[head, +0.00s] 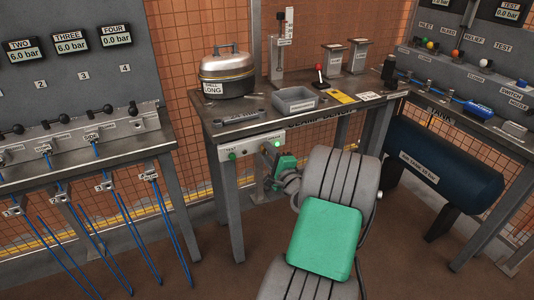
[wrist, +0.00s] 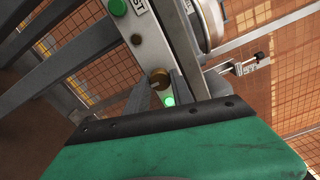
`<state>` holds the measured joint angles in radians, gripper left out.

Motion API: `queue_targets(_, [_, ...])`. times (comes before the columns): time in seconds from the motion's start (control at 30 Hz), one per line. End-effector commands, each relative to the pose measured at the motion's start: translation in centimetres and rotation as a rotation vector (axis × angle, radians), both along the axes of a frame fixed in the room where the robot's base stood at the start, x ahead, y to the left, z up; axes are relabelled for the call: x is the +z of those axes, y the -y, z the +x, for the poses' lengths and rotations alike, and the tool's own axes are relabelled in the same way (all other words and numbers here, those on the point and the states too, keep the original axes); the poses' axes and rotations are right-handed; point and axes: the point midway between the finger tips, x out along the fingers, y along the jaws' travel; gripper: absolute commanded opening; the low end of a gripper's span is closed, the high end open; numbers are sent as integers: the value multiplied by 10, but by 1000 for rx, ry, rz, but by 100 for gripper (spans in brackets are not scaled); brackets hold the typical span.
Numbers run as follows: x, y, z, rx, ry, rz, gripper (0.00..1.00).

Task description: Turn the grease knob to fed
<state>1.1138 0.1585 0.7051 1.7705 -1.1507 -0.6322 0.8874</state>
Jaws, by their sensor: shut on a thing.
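The grease knob (wrist: 159,78) is a small round brass-coloured knob on the pale control strip under the bench edge. In the wrist view my gripper (wrist: 163,86) has its grey fingers at the knob, shut on it. A small green light (wrist: 169,100) glows beside the knob, between the fingers. In the head view the strip (head: 250,147) shows at the bench front, with my green gripper (head: 283,170) at its right end. I cannot make out the knob there, nor read its pointer or position marks in either view.
A green button (head: 232,156) sits at the strip's left end, under a TEST label. On the bench (head: 240,127) stand a round metal pot (head: 227,75), a grey tray (head: 295,101) and a red-topped lever (head: 319,77). A dark blue tank (head: 445,182) lies to the right.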

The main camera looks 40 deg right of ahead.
Motion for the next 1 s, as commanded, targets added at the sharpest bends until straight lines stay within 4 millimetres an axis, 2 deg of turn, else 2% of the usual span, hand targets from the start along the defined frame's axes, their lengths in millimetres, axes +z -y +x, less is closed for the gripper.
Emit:
queue_targets(0.17, [1, -3, 2, 9, 2, 0, 0])
queue_targets(0.2, [1, -3, 2, 9, 2, 0, 32])
queue_targets(0.43, [1, 1, -1, 0, 1, -1, 50])
queue_targets(0.73, [0, 1, -6, -4, 0, 0, 50])
queue_targets(1.0, [1, -12, -56, -9, 1, 1, 50])
